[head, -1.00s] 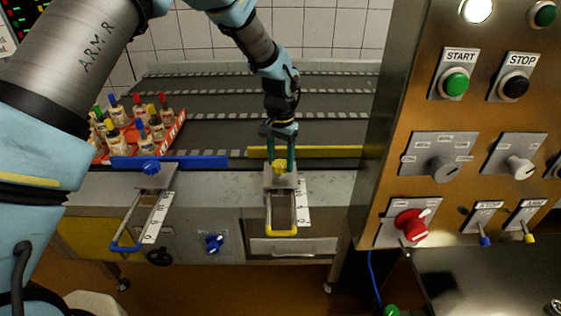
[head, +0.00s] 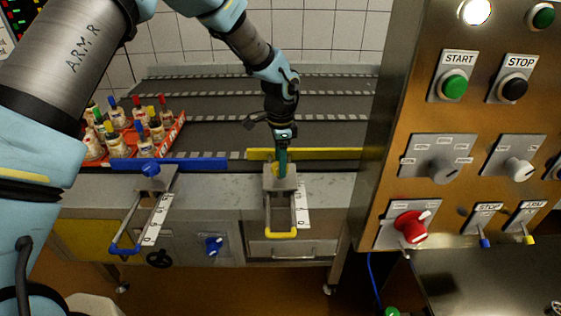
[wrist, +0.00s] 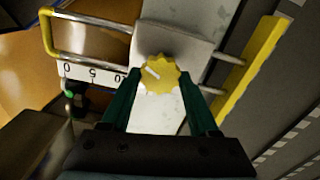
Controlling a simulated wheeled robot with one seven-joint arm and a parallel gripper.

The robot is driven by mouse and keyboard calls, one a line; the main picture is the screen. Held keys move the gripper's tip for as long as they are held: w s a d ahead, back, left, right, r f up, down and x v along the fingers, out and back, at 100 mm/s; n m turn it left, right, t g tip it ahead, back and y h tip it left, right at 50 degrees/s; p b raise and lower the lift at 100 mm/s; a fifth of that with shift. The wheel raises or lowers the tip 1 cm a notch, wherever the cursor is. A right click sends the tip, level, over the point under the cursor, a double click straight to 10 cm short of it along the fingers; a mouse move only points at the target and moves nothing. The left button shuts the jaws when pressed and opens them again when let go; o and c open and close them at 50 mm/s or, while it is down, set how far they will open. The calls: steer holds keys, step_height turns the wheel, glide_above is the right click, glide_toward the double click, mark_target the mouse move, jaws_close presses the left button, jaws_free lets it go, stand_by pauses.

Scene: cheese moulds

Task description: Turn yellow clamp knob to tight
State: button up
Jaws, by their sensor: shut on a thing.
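The yellow clamp knob (wrist: 160,74) is a scalloped wheel with a white pointer line, on a grey clamp block (wrist: 172,42). In the wrist view its line points to the upper left. My gripper (wrist: 160,84) is shut on the knob, with one green finger on each side. In the head view my gripper (head: 281,168) comes down on the block from above, and its fingers hide much of the knob (head: 275,172). The yellow guide bar (head: 318,153) lies behind the block. The yellow-ended handle (head: 281,233) and a numbered scale (head: 302,205) are in front.
A blue clamp knob (head: 150,168) with a blue bar (head: 190,163) stands to the left. A red crate (head: 168,140) of bottles is behind it. A metal control panel (head: 385,150) rises close on the right.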

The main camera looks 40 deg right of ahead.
steer(key=shift+m, duration=0.4)
steer(key=o, duration=1.4)
step_height(320, 180, up, 11)
steer(key=shift+f+b, duration=0.1)
steer(key=shift+b, duration=1.05)
